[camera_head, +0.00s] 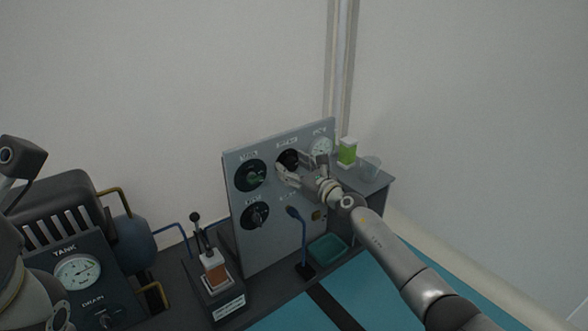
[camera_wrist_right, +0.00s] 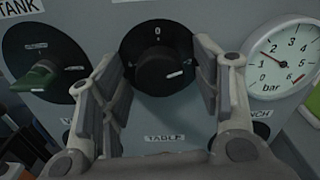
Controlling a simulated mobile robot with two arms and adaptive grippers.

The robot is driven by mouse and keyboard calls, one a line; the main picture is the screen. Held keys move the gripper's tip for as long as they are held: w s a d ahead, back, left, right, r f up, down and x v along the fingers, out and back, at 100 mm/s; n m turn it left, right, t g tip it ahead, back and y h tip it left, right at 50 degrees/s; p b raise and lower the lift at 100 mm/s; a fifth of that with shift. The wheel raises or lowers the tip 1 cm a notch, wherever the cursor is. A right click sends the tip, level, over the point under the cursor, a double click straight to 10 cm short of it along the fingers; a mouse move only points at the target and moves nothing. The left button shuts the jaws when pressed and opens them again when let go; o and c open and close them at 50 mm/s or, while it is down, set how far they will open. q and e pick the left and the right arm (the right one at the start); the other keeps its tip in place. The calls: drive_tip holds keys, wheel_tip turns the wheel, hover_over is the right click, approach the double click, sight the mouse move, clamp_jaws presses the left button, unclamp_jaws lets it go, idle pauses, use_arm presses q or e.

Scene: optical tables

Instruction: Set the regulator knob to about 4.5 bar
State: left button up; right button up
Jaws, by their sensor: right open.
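The regulator knob is round and black; in the right wrist view (camera_wrist_right: 163,62) it sits between my fingers, with a 0 near its top and a white mark at its lower right. In the head view, the knob (camera_head: 287,158) is partly hidden by my right gripper (camera_head: 299,166). That gripper is open, with one finger on each side of the knob; I cannot tell whether either touches it. The white bar gauge (camera_wrist_right: 283,68) is right of the knob; its needle appears to point upper left, around 1 to 2. My left gripper's fingers are not visible.
A black dial with a green handle (camera_wrist_right: 38,73) is left of the knob. Another black dial (camera_head: 255,215) is lower on the grey panel (camera_head: 280,228). A lamp-like blue stalk (camera_head: 302,235) and a teal tray (camera_head: 328,247) stand before the panel. A green-white carton (camera_head: 347,152) is right.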

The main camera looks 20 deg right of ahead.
drive_tip(key=c, duration=1)
drive_tip(key=shift+c, duration=0.2)
